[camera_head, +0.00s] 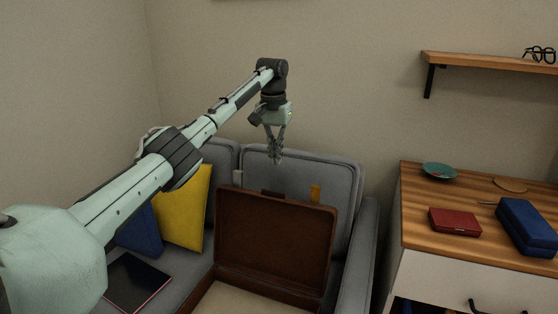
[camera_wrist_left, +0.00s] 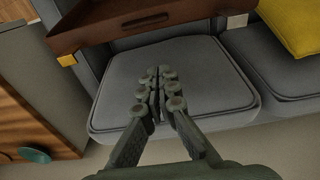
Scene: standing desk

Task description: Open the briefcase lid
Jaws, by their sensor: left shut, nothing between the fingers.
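The brown briefcase lies on the grey sofa, and its lid (camera_head: 273,238) stands raised, leaning back toward the sofa's backrest. The pale inside of the base (camera_head: 245,300) shows at the picture's bottom edge. In the left wrist view, my left gripper (camera_wrist_left: 158,70) points at the grey backrest cushion, and the lid's edge with a dark handle (camera_wrist_left: 145,20) shows at the top. My right gripper is out of view.
A yellow cushion (camera_head: 184,207), a blue cushion (camera_head: 139,230) and a dark tablet (camera_head: 136,282) are on the sofa to the left. At right, a wooden cabinet (camera_head: 420,222) holds a red box (camera_head: 455,222), a blue case (camera_head: 527,228) and a teal dish (camera_head: 439,171). A shelf (camera_head: 480,65) juts above.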

